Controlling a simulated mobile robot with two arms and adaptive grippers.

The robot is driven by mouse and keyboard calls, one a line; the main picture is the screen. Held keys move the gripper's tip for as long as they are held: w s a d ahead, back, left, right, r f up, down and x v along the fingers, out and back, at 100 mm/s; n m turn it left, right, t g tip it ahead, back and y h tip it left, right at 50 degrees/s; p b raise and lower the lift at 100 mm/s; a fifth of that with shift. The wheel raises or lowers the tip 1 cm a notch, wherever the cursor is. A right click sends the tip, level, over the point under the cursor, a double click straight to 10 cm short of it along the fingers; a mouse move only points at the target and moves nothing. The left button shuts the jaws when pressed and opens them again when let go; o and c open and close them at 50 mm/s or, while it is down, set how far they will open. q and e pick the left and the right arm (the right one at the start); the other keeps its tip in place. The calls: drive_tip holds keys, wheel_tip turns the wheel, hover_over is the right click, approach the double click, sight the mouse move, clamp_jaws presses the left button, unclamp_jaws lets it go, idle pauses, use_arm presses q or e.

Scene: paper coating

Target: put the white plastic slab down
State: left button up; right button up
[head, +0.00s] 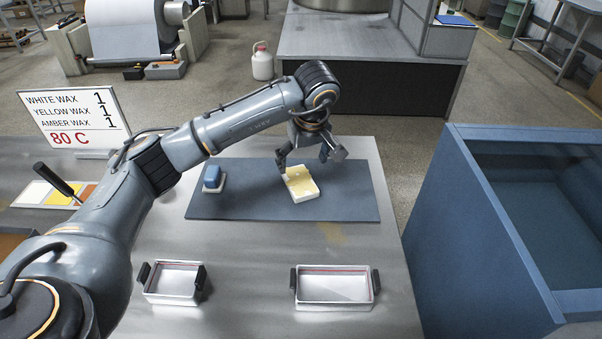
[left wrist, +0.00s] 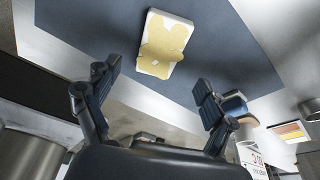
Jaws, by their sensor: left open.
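The white plastic slab (head: 301,183) lies on the dark blue mat (head: 345,195), with a pale yellow patch on its top. In the left wrist view the slab (left wrist: 164,44) shows beyond the fingertips, its yellow patch facing the camera. My left gripper (head: 309,158) is above the slab in the head view, with its fingers spread. In the left wrist view the open fingers of my left gripper (left wrist: 158,85) have nothing between them, and the slab appears apart from them. My right gripper is not in view.
A blue-topped block (head: 212,178) sits on the mat's left part. Two handled metal trays (head: 174,297) (head: 336,306) stand at the table's front. A wax sign (head: 72,118) stands at left, and a large blue bin (head: 480,250) is at right. The mat's right part is clear.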

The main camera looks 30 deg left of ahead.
use_arm(q)
drive_tip(key=v, duration=0.5)
idle(0.4)
